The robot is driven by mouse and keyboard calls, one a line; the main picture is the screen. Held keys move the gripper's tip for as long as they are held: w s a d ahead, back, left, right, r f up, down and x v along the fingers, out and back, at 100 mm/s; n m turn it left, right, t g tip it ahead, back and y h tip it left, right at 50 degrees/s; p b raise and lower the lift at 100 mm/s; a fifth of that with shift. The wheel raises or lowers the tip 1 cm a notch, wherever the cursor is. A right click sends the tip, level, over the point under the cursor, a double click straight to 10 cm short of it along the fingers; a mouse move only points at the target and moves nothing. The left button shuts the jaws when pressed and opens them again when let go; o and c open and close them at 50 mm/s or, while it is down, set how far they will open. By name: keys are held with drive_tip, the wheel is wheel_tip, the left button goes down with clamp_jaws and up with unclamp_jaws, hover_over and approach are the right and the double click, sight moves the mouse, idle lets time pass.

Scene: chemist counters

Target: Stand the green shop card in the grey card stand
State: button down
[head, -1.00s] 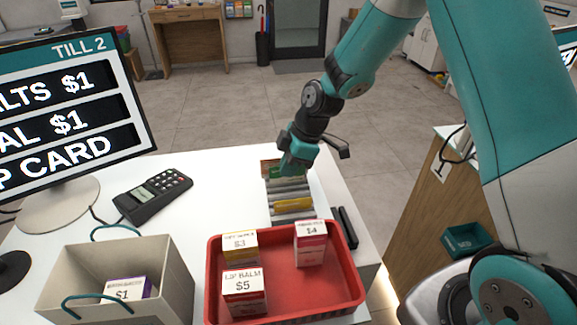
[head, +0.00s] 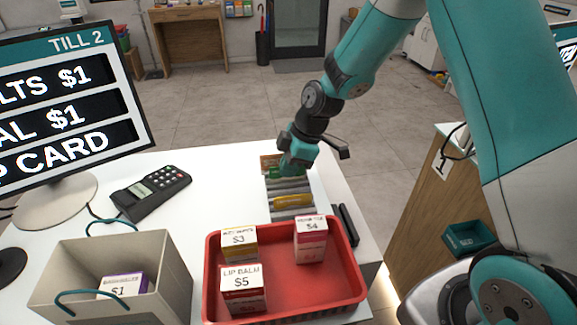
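My gripper (head: 296,166) points down over the far end of a grey ribbed holder (head: 291,186) on the white counter. Its fingertips are small and partly hidden, so I cannot tell whether they are open or shut. A small green piece (head: 286,173), perhaps the green shop card, shows right at the fingertips; I cannot tell whether it is held or lies in the holder. A yellow piece (head: 293,202) lies across the holder nearer me. I cannot make out for certain which thing is the grey card stand.
A red tray (head: 345,287) with several small priced boxes stands in front of the holder. A beige basket (head: 65,290) with a purple-and-white box, a card terminal (head: 150,192) and the till screen (head: 70,105) are on the left. The counter's right edge is close to the holder.

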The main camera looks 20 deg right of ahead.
drive_tip(key=shift+f, duration=0.15)
drive_tip(key=c, duration=1.3)
unclamp_jaws()
drive_tip(key=a+p+v, duration=0.1)
drive_tip(key=p+v, duration=0.1)
drive_tip(key=v, duration=1)
drive_tip(key=a+r+p+v, duration=0.1)
drive_tip(key=p+v, duration=0.1)
drive_tip(key=v, duration=1.1)
drive_tip(key=shift+w+a, duration=0.2)
drive_tip(key=shift+a, duration=0.25)
drive_tip(key=s+a+f+m+b, duration=0.1)
drive_tip(key=s+a+m, duration=0.3)
drive_tip(key=s, duration=0.8)
drive_tip(key=s+a+f+m+b, duration=0.2)
drive_tip(key=s+a+f+m, duration=0.2)
drive_tip(key=s+a, duration=0.3)
drive_tip(key=s, duration=0.5)
drive_tip(key=shift+s+m+g, duration=0.35)
drive_tip(key=shift+m+g, duration=0.05)
